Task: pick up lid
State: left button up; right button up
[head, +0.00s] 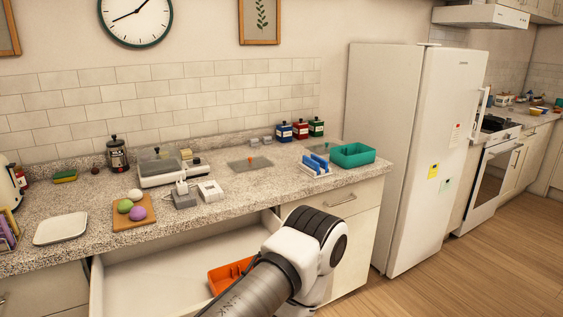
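I cannot tell for certain which thing is the lid. A white tray-like container (150,181) with a greyish see-through piece (158,168) over it stands on the counter, left of the middle. A glass jar or press with a dark top (117,153) stands near the back wall. A flat white square tray or plate (61,229) lies at the counter's left front. One of my arms reaches over the open drawer from the bottom of the view. Neither gripper shows.
The drawer (150,283) is open, with an orange tray (229,274) inside, partly behind my arm. A cutting board (135,223), teal bin (353,154), blue-and-white rack (316,165) and several bottles stand on the counter. The fridge (408,150) stands right; floor there is clear.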

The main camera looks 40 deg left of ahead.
aim_at(256, 162)
jog(key=i+u, duration=0.1)
jog(key=i, duration=0.6)
jog(key=i+l, duration=0.15)
jog(key=i, duration=0.5)
jog(key=i+u, duration=0.15)
jog(key=i, duration=0.55)
jog(key=i+l+u, duration=0.1)
jog(key=i+l, duration=0.15)
jog(key=i, duration=0.4)
